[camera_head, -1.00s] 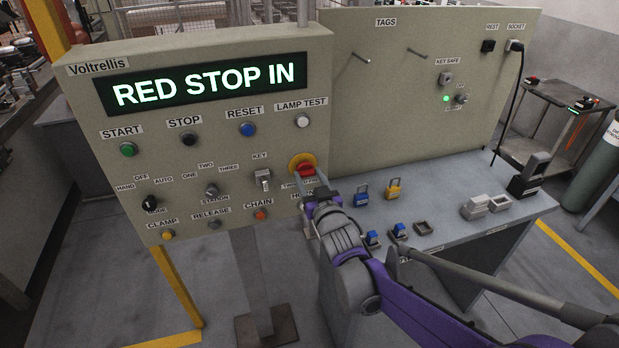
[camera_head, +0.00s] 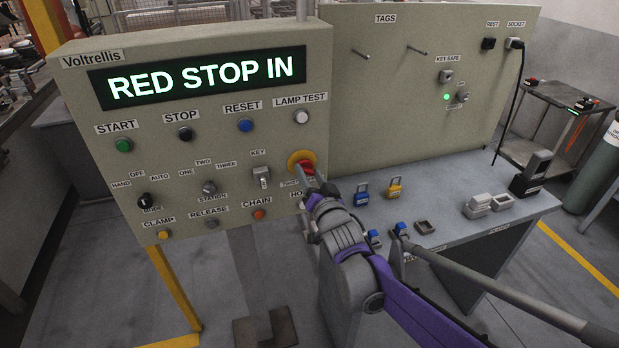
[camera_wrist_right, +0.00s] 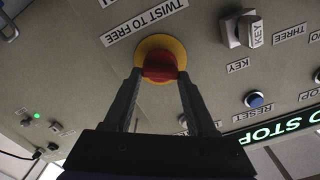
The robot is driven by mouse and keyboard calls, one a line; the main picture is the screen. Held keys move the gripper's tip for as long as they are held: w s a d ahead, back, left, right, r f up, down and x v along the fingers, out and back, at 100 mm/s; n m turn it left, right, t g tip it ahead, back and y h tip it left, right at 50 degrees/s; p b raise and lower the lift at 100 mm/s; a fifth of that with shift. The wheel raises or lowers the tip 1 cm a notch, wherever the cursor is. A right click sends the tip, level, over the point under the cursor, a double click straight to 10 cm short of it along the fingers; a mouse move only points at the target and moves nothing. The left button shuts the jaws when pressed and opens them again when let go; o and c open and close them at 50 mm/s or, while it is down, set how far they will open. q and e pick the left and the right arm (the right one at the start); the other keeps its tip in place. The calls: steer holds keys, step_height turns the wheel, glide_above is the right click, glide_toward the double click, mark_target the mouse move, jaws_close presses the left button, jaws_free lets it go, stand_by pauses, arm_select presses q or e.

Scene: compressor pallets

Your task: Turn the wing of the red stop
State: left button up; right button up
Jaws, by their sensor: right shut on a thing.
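The red stop (camera_head: 307,168) is a red knob on a yellow disc at the lower right of the control panel (camera_head: 215,140). My right gripper (camera_wrist_right: 159,78) is shut on the red wing, one finger on each side. In the head view the right gripper (camera_head: 306,178) partly covers the stop and its label. The panel display (camera_head: 200,78) reads "RED STOP IN". My left gripper is not in view.
A key switch (camera_head: 261,176) and lamp test button (camera_head: 301,117) sit near the stop. A grey bench (camera_head: 470,205) to the right holds blue padlocks (camera_head: 361,194), a yellow padlock (camera_head: 394,188) and small blocks. A tag board (camera_head: 420,100) stands behind it.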

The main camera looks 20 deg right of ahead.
steer(key=shift+m, duration=0.6)
steer(key=o, duration=1.4)
steer(key=s, duration=1)
steer(key=shift+s+d+b, duration=0.2)
steer(key=shift+s+b, duration=0.15)
steer(key=shift+s, duration=0.05)
